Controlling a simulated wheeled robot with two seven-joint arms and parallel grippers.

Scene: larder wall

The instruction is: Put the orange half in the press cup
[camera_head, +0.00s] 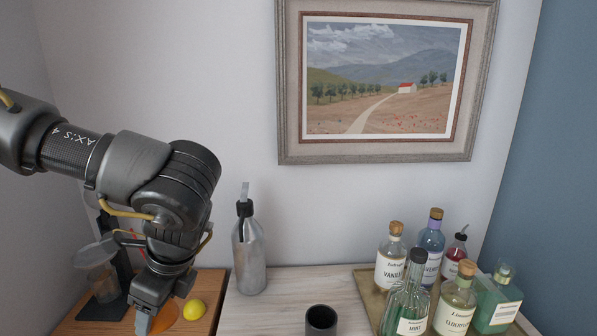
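The orange half (166,319) shows as an orange patch low in the head view, on a wooden board, partly hidden by my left gripper. My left gripper (146,322) points down just left of it, with its fingertips near the lower picture edge. I cannot tell whether it is open or touches the orange. The press (122,262) is a dark stand at the left, partly behind my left arm. Its grey, see-through cup (93,256) sits above a clear glass (104,284) on a black base. My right gripper is out of view.
A yellow lemon (195,309) lies right of my gripper on the wooden board (211,284). A metal bottle (249,262) and a dark cup (321,321) stand on the pale counter (285,305). Several glass bottles (457,302) crowd a tray at the right. A framed painting hangs behind.

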